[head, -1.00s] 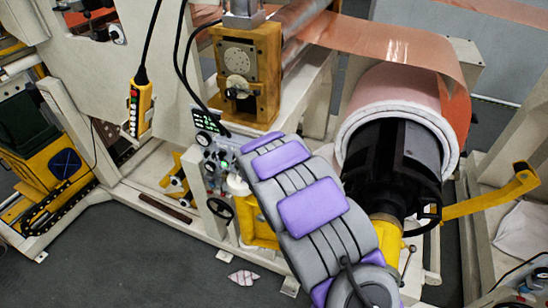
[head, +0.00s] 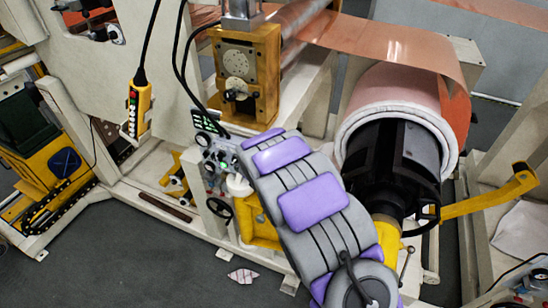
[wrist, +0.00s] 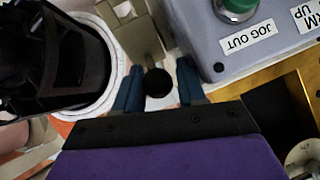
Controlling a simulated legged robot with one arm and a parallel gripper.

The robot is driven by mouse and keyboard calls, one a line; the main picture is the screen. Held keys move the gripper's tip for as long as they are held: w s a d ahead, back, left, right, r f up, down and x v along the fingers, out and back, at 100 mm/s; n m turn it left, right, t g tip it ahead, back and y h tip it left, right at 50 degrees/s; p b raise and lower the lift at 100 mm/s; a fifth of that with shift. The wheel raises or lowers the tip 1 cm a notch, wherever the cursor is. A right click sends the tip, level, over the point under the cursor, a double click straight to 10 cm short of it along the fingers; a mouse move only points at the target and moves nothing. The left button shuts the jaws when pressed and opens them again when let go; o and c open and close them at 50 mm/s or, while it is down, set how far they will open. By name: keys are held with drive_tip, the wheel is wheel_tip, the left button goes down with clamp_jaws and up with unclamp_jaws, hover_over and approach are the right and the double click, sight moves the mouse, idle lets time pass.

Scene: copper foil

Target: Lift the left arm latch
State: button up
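In the wrist view, my gripper (wrist: 159,68) has two blue fingers spread apart. A black round knob (wrist: 158,83) shows between them, with a visible gap on each side. A beige metal bar (wrist: 136,33) runs up in the picture beyond the knob. I cannot tell for sure whether the knob and bar are the left arm latch. In the head view, my gray and purple arm reaches up and left toward the machine, and it hides my gripper and the knob.
A gray control box (wrist: 235,45) with a green "JOG OUT" button is close right of the fingers. The black roll core (wrist: 50,55) is at left. In the head view, the copper roll (head: 405,105) and a yellow arm (head: 490,193) stand right; dark floor (head: 130,260) is open at lower left.

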drive_tip(key=shift+o, duration=0.7)
drive_tip(key=shift+d, duration=0.15)
drive_tip(key=shift+s+r, duration=0.1)
